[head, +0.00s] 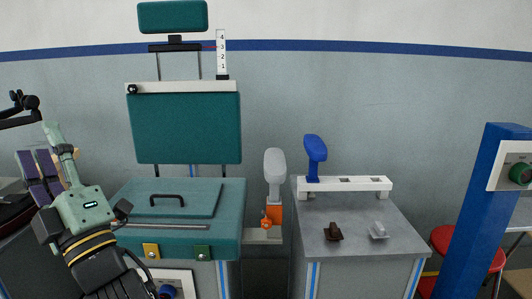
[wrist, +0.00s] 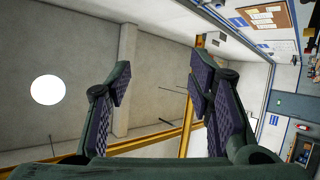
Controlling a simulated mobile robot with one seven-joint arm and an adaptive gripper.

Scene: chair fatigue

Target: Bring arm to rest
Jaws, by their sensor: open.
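In the wrist view my gripper (wrist: 158,82) is open. Its two dark green fingers with purple ribbed pads stand wide apart, with nothing between them. Behind them is a grey ceiling or wall surface, so the gripper points away from the furniture. In the head view my arm (head: 85,215), pale green and black, rises from the lower left and leans left. It overlaps the left side of the teal chair seat (head: 225,215).
The teal chair back (head: 185,128) stands behind the seat. A blue post (head: 470,215) with a green button and a red stool (head: 443,240) are right.

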